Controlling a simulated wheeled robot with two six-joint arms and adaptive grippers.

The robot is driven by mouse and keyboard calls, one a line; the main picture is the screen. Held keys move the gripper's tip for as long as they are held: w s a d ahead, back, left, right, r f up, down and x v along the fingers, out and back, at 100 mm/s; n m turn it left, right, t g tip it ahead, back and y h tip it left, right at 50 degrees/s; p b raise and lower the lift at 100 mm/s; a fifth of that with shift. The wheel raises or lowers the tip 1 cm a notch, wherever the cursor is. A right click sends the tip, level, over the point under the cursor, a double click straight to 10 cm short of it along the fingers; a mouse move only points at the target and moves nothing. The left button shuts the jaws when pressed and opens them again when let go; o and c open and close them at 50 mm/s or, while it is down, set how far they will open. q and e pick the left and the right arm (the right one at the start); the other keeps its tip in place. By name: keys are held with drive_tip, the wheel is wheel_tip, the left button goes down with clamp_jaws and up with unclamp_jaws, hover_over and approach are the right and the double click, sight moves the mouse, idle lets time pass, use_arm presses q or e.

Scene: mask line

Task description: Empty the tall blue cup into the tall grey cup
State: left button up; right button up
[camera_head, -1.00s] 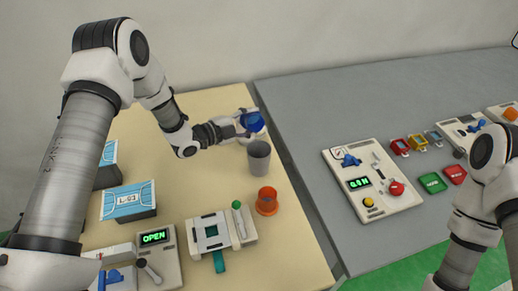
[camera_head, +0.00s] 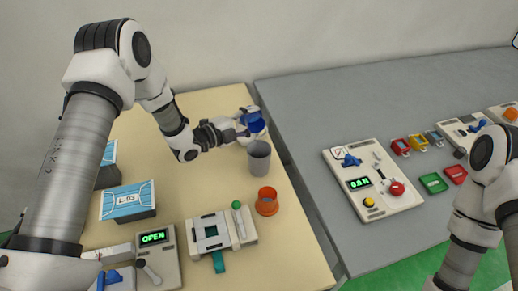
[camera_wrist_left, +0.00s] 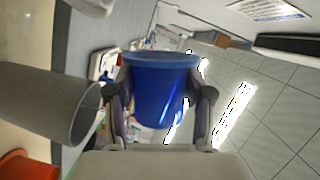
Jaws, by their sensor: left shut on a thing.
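The tall blue cup (camera_head: 255,121) is held in my left gripper (camera_head: 246,128), just above and behind the tall grey cup. In the left wrist view the blue cup (camera_wrist_left: 160,88) sits between the two fingers of the left gripper (camera_wrist_left: 160,105). The cup looks tilted; its contents are not visible. The tall grey cup (camera_head: 259,160) stands upright on the tan table; in the left wrist view the grey cup (camera_wrist_left: 48,102) is at the left, apart from the blue one. My right arm is at the right edge of the head view, its gripper out of frame.
An orange cup (camera_head: 267,202) stands in front of the grey cup. A press-like device (camera_head: 221,232), a panel reading OPEN (camera_head: 154,238) and blue-topped boxes (camera_head: 127,203) occupy the near left table. A grey table (camera_head: 310,105) at right holds a control panel (camera_head: 372,182) and small coloured trays.

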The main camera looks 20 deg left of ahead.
use_arm(q)
drive_tip(key=shift+s+d+f+m+t+b, duration=0.3)
drive_tip(key=shift+s+f+m+b, duration=0.1)
drive_tip(key=shift+m, duration=0.2)
drive_tip(key=shift+w+a+r, duration=0.1)
drive_tip(key=shift+w, duration=0.05)
drive_tip(key=shift+m+b, duration=0.3)
drive_tip(key=shift+b, duration=0.05)
drive_tip(key=shift+r+m+t+b, duration=0.1)
drive_tip(key=shift+m+t+b, duration=0.3)
drive_tip(key=shift+m+b, duration=0.5)
drive_tip(key=shift+s+r+m+h+b, duration=0.2)
drive_tip(key=shift+r+m+h+b, duration=0.1)
drive_tip(key=shift+r+b, duration=0.1)
